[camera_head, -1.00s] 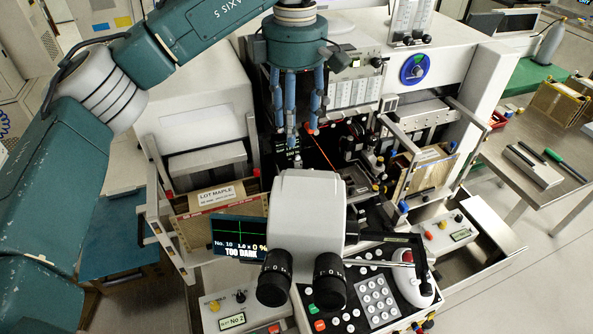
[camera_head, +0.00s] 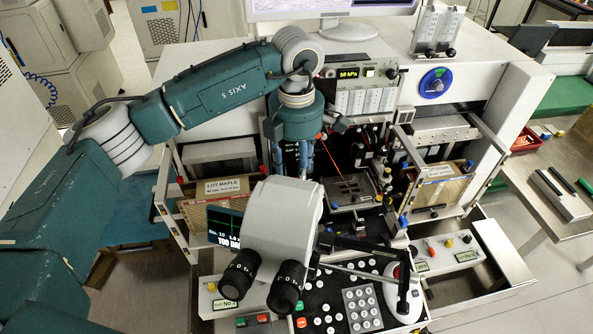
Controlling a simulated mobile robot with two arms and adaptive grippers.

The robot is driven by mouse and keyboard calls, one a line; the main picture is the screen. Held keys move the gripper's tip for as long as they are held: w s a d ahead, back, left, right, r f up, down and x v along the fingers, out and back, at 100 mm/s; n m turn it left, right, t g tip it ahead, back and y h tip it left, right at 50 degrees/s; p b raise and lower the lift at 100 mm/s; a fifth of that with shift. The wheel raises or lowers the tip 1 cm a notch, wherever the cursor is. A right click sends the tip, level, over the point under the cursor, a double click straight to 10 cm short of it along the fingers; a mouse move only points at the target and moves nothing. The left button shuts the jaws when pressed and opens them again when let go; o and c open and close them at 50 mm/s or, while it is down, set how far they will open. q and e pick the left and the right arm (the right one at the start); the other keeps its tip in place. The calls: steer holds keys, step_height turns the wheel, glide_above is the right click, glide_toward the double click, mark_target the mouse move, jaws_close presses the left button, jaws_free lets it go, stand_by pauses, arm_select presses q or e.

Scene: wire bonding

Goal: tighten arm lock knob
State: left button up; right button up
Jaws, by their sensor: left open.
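My left gripper (camera_head: 305,165) hangs from the teal arm, blue fingers pointing down, just behind the white microscope head (camera_head: 284,219). It is open, and I see nothing held in it. Its fingertips are partly hidden by the microscope head. I cannot pick out the arm lock knob for certain; it may be hidden behind the microscope or the gripper. The microscope has two black eyepieces (camera_head: 262,284) at the front. My right gripper is not in view.
A wooden magazine box labelled LOT MAPLE (camera_head: 223,206) stands left of the microscope. A dark work stage (camera_head: 352,192) lies to its right. A black-and-white control panel (camera_head: 345,302) and a white mouse-like handpiece (camera_head: 404,296) are in front. A metal side table (camera_head: 540,215) is at right.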

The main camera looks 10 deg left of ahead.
mark_target(297, 178)
arm_select(q)
steer(key=f, duration=0.1)
steer(key=f+p, duration=0.1)
steer(key=shift+d+f, duration=0.25)
steer(key=shift+f, duration=0.1)
steer(key=shift+a+f, duration=0.1)
steer(key=shift+f, duration=0.1)
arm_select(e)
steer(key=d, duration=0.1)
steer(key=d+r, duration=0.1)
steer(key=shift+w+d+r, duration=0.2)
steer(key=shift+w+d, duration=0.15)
arm_select(q)
steer(key=shift+c, duration=0.5)
steer(key=c, duration=0.9)
steer(key=shift+c, duration=0.7)
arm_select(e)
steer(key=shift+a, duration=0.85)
